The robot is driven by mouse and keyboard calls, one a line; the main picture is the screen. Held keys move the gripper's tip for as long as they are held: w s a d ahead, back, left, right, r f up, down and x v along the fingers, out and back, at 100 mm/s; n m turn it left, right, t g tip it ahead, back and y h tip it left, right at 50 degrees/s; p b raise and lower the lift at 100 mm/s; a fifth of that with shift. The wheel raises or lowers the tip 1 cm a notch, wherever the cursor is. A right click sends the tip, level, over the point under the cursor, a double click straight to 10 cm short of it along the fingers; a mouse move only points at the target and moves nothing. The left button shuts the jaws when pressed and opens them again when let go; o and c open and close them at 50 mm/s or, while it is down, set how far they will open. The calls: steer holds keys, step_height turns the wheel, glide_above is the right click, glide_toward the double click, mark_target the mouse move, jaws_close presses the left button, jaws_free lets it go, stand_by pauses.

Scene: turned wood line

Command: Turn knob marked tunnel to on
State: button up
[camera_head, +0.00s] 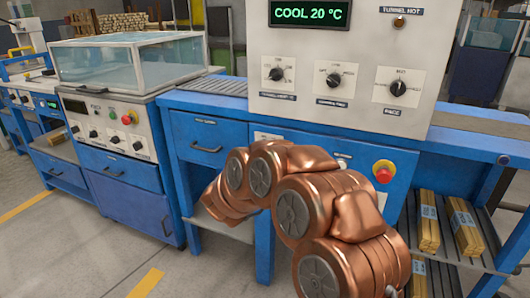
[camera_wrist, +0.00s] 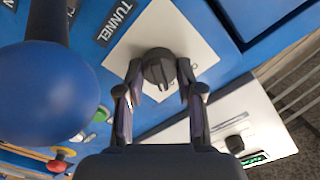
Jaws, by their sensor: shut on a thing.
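In the wrist view the black tunnel knob (camera_wrist: 158,66) sits on a white plate (camera_wrist: 193,45) on a blue panel, beside a dark label reading TUNNEL (camera_wrist: 115,22). My gripper (camera_wrist: 160,80) has its two fingers on either side of the knob, shut on it. The knob's grip bar is slightly tilted in this view. Its position markings cannot be read. In the head view my copper arm covers the gripper and the knob. The display (camera_head: 309,14) reads COOL 20 °C. The amber lamp (camera_head: 399,22) under the TUNNEL HOT label looks unlit.
Three other knobs (camera_head: 334,80) are on the upper panel. A red stop button (camera_head: 384,171) is right of my arm. A large blue rounded thing (camera_wrist: 45,95) is close at left in the wrist view. A glass-covered machine (camera_head: 130,60) stands left.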

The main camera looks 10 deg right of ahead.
steer(key=o, duration=1.1)
steer(key=shift+o, duration=0.2)
steer(key=v, duration=1.2)
